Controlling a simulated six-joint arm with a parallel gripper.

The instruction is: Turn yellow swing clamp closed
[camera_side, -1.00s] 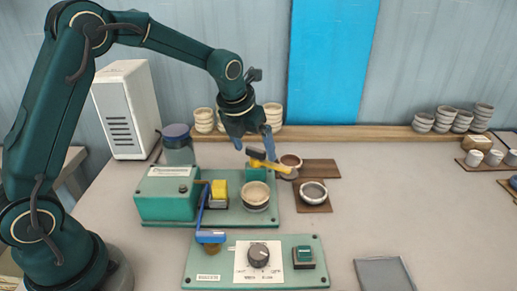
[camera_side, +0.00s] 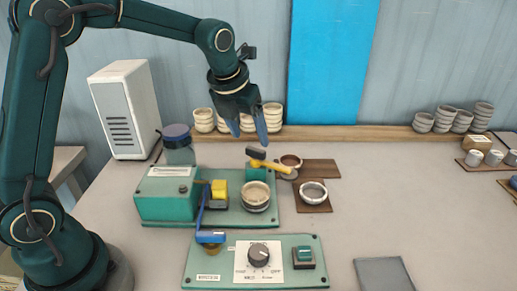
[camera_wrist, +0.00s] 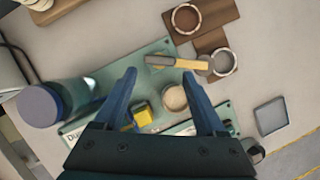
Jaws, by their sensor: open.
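The yellow swing clamp (camera_side: 272,164) sits on a green post at the back of the green dryer base (camera_side: 228,217). Its bar points right, toward the brown boards, and its dark handle end lies to the left. The bar is not over the pale dish stack (camera_side: 255,196) on the base. The clamp also shows in the wrist view (camera_wrist: 187,63), near the tip of the right finger. My gripper (camera_side: 250,134) is open and empty, above the clamp, with its blue fingers pointing down. In the wrist view my gripper (camera_wrist: 160,73) has its fingertips apart.
A blue lever (camera_side: 210,237) and a yellow block (camera_side: 219,189) stand left of the dishes. A control panel (camera_side: 257,262) with a dial lies in front. Two bowls (camera_side: 313,193) (camera_side: 291,161) sit on brown boards to the right. A jar (camera_side: 178,148) stands behind the green box.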

